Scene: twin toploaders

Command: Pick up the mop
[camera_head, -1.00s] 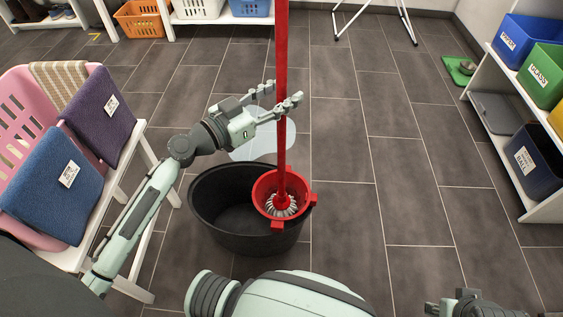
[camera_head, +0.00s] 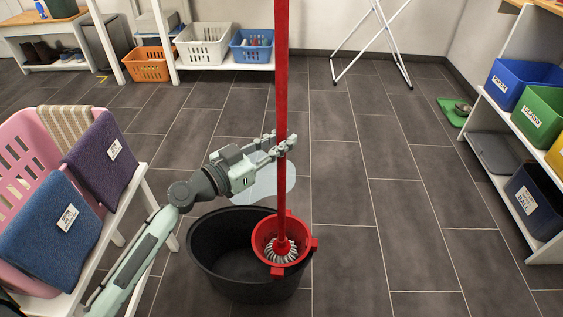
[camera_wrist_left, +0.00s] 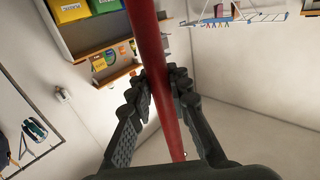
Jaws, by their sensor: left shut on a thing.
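The mop's red handle (camera_head: 281,70) stands upright in the head view. Its pale mop head (camera_head: 283,252) sits in the red wringer basket (camera_head: 264,236) on the right side of the black bucket (camera_head: 210,268). My left gripper (camera_head: 280,146) is shut on the handle, well above the basket. In the left wrist view the red handle (camera_wrist_left: 150,50) runs between the two dark fingers (camera_wrist_left: 163,85). My right gripper is out of the head view.
A white bench (camera_head: 137,200) with a pink basket (camera_head: 25,165) and folded towels stands at the left. A shelf (camera_head: 550,243) with coloured bins stands at the right. A pale puddle-like patch (camera_head: 278,183) lies behind the bucket. The floor right of the bucket is clear.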

